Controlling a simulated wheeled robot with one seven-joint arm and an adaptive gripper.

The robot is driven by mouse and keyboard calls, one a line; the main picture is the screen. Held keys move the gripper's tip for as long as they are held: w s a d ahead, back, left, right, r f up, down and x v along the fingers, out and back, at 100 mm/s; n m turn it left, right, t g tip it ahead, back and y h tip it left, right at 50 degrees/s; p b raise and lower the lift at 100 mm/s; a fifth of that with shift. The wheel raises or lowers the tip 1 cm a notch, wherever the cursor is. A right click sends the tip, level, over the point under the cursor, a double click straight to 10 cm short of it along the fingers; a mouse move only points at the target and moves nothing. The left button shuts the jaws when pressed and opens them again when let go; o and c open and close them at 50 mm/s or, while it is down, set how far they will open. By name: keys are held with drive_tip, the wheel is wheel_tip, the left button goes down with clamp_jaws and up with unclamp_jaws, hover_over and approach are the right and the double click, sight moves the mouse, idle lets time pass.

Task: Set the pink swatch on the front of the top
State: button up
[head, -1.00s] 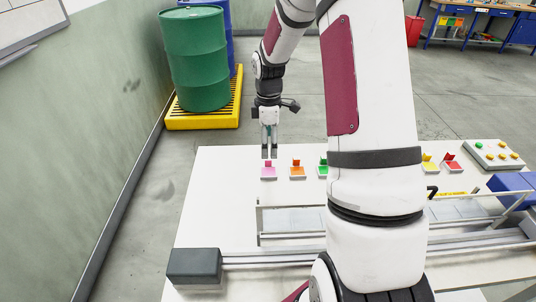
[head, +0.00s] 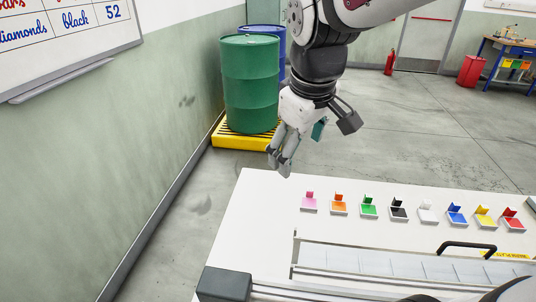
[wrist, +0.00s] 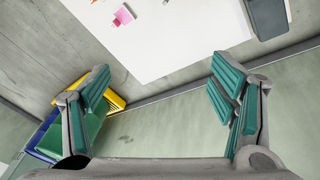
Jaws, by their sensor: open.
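The pink swatch (head: 309,202), a small flat piece with an upright tab, lies at the left end of a row of coloured swatches on the white table top (head: 262,212). It also shows near the upper edge of the wrist view (wrist: 123,16). My gripper (head: 280,165) is open and empty, tilted, off the table's far left corner and apart from the pink swatch. In the wrist view my gripper's fingers (wrist: 160,85) are spread wide with nothing between them.
The row continues with orange (head: 339,206), green (head: 368,208), black, white, blue, yellow and red swatches. A railed frame with pale tiles (head: 400,268) and a dark grey block (head: 224,284) stand in front. A green drum (head: 250,90) stands on a yellow pallet beyond.

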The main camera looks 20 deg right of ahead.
drive_tip(key=s+a+r+m+t+y, duration=0.1)
drive_tip(key=s+a+m, duration=0.3)
drive_tip(key=s, duration=0.6)
drive_tip(key=shift+s+a+r+t, duration=0.3)
drive_tip(key=shift+s+a+t, duration=0.1)
drive_tip(key=shift+a+t, duration=0.15)
idle(0.4)
